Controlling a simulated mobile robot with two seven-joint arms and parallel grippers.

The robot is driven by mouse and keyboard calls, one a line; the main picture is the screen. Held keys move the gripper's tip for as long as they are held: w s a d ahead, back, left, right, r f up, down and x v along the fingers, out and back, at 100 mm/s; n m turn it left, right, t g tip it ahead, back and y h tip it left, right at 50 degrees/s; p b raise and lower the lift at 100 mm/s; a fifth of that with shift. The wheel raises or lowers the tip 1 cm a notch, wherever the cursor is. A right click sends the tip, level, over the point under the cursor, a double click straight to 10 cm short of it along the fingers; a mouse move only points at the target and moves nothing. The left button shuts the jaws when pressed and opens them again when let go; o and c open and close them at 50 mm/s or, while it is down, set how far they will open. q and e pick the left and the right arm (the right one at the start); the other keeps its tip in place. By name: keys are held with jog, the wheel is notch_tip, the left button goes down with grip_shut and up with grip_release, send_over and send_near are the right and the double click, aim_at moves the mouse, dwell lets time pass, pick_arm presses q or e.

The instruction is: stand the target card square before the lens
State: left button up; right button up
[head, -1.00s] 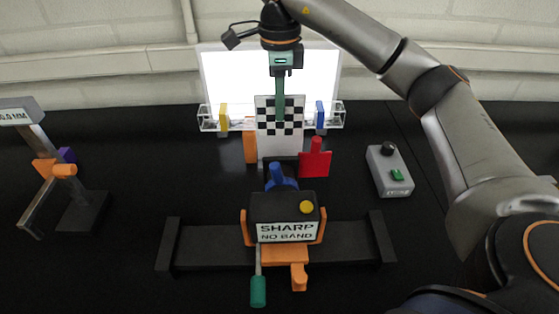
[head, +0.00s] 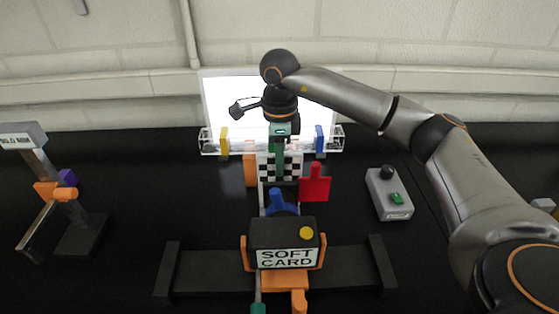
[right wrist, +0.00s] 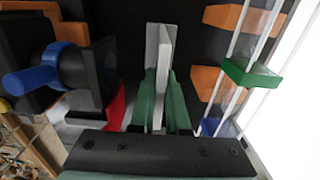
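The target card (head: 265,171), with a black-and-white checkerboard, stands upright behind the camera body (head: 283,235) and in front of the bright panel. My right gripper (head: 279,176) reaches down over it from above, with green fingers closed on the card. In the right wrist view the card (right wrist: 162,60) shows edge-on between the fingers (right wrist: 161,100). The blue lens part (head: 277,202) on the camera body faces the card. The camera's screen reads "SOFT CARD". The card's foot is hidden in the head view. My left gripper is out of view.
A bright panel (head: 225,95) with a clear rail carries yellow and blue clips. A red paddle (head: 315,182) stands close at the card's right. A grey button box (head: 389,194) lies right, an orange-clamped stand (head: 85,230) left. Dark table between is free.

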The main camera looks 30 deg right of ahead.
jog(key=o, duration=0.4)
jog(key=shift+r, duration=0.1)
notch_tip(320, 180, up, 12)
dwell(0.5)
